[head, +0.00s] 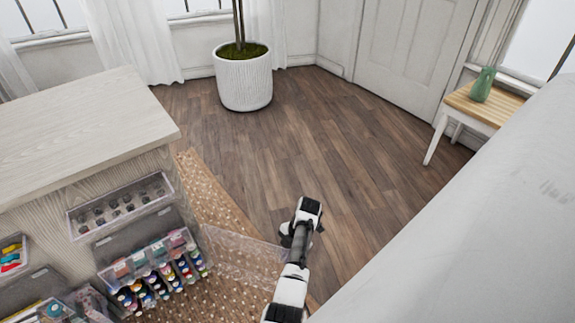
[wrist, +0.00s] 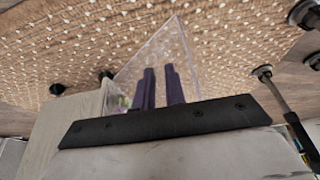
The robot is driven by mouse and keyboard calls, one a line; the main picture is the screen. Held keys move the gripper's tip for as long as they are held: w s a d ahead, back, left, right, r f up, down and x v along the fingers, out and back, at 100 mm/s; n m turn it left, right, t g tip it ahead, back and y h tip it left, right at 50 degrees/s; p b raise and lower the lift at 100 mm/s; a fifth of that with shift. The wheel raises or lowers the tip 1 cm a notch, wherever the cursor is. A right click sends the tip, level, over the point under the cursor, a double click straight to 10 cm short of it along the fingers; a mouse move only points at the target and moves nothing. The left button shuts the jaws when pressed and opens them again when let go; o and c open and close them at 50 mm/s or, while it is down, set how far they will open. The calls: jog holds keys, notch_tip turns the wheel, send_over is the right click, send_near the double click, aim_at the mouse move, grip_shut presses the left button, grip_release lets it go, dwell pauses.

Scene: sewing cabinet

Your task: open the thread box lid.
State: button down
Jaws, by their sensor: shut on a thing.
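The thread box (head: 150,262) is a clear box on the cabinet's side, filled with several coloured spools. A clear panel that looks like its lid (head: 232,250) stands out to the right of the box, swung away from the spools. My arm reaches down beside the panel's right end, and my fingertips cannot be made out in the head view. In the wrist view, my gripper (wrist: 161,74) shows two dark purple fingers close together, shut on the clear lid (wrist: 178,42). The exact contact is hard to see through the clear plastic.
The pale wooden cabinet (head: 80,135) carries another clear box (head: 122,207) of small round items above the thread box. A woven rug (head: 215,195) lies beneath. A white planter (head: 243,82) and small table (head: 487,103) stand farther off. Open wooden floor lies between.

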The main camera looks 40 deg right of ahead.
jog(key=shift+w+a, duration=0.25)
jog(key=shift+a, duration=0.1)
jog(key=c, duration=1.5)
grip_release()
jog(key=shift+c, duration=0.2)
jog(key=shift+d, duration=0.2)
jog(key=p+v, duration=0.2)
jog(key=v, duration=1.1)
jog(key=shift+d+r, duration=0.15)
jog(key=shift+r, duration=0.2)
jog(key=shift+s, duration=0.2)
